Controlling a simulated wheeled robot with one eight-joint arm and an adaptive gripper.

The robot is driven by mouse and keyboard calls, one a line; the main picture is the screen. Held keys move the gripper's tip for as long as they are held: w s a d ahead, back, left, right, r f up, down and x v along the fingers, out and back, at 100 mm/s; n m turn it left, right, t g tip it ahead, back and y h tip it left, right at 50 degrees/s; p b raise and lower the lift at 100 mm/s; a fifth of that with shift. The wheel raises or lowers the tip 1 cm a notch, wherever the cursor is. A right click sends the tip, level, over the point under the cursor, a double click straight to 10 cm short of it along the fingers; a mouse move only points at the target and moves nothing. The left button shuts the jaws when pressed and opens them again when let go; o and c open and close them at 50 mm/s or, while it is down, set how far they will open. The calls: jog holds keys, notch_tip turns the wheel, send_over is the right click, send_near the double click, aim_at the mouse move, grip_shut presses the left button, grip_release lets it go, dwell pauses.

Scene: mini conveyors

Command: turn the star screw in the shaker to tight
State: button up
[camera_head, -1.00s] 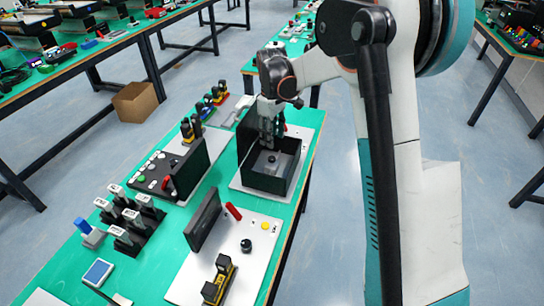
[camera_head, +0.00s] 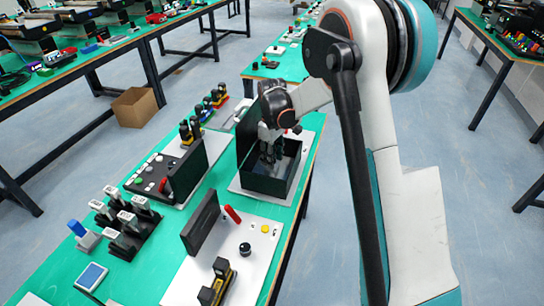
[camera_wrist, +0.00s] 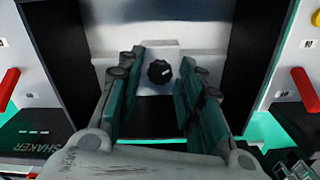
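The shaker (camera_head: 262,187) is a black open-topped box on a light plate at the table's right edge. Its star screw (camera_wrist: 159,72) is a small black lobed knob on a grey block, visible in the wrist view. My gripper (camera_wrist: 161,68) is open, with one green-padded finger on each side of the knob in the picture and gaps between. I cannot tell whether the fingertips reach the knob's depth. In the head view my gripper (camera_head: 269,149) is down inside the box, and the knob is hidden there.
The shaker's dark walls stand close around my gripper. A panel with a red lever (camera_head: 232,214) and black knob (camera_head: 245,249) is nearer. A button panel (camera_head: 158,173) stands to the left. Several grey-topped devices (camera_head: 124,219) stand at front left.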

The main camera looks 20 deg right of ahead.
grip_shut()
jog(key=shift+m, duration=0.4)
jog(key=m, duration=0.3)
jog(key=shift+m+p, duration=0.3)
jog(key=shift+m, duration=0.1)
jog(key=m, duration=1)
jog(key=shift+m+p, duration=0.4)
jog(key=m, duration=0.5)
jog(key=shift+m, duration=0.4)
